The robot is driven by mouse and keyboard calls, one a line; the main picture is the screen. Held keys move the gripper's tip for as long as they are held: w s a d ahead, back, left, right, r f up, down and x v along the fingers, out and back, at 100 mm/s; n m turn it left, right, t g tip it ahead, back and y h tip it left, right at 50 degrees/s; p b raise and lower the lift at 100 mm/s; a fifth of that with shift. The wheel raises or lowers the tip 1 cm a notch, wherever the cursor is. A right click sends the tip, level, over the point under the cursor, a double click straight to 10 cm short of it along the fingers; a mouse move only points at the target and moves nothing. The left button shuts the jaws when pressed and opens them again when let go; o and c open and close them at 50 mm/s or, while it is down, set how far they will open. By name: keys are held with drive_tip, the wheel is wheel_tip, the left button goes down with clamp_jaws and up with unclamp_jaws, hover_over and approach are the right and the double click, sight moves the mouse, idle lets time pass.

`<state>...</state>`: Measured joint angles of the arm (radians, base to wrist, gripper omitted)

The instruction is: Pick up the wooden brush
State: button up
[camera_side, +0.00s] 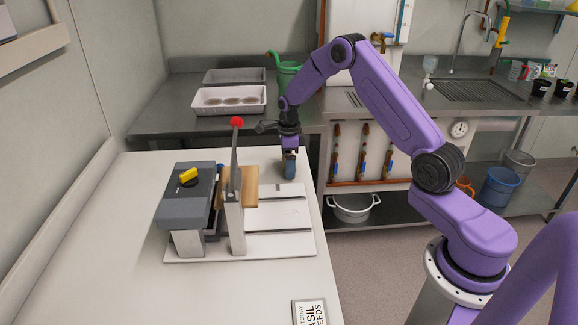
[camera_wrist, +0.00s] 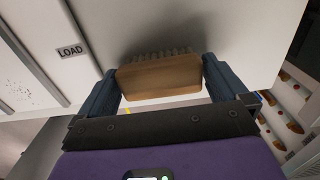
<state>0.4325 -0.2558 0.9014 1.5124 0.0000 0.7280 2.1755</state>
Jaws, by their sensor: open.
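The wooden brush (camera_wrist: 158,80) is a tan wooden block with a row of dark bristles along its far edge, seen in the wrist view. It lies between the two blue fingers of my gripper (camera_wrist: 161,76), which are open on either side of it. A narrow gap seems to show at the left; whether the right finger touches cannot be told. In the side view my gripper (camera_side: 290,166) points down close to the white table, behind the press-like device. I cannot make out the brush in the side view; the fingers seem to hide it.
The device with a grey box (camera_side: 183,212), a red-knobbed lever (camera_side: 235,150) and a white base plate (camera_side: 265,246) stands left of my gripper. A "LOAD" label (camera_wrist: 70,51) shows beside the brush. A white tray (camera_side: 228,110) sits on the back counter. The table's front left is clear.

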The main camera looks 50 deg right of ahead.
drive_tip(key=c, duration=0.8)
drive_tip(key=shift+r, duration=0.2)
drive_tip(key=shift+r, duration=0.25)
wheel_tip(320, 180, up, 2)
drive_tip(key=shift+s+a+r, duration=0.55)
drive_tip(key=shift+s+r, duration=1.15)
drive_tip(key=shift+s, duration=0.55)
drive_tip(key=shift+s+a+r, duration=0.55)
drive_tip(key=shift+s+r, duration=1.15)
drive_tip(key=shift+s, duration=0.6)
drive_tip(key=shift+s+a+r, duration=0.55)
drive_tip(key=shift+s+r, duration=1.15)
drive_tip(key=shift+s, duration=0.55)
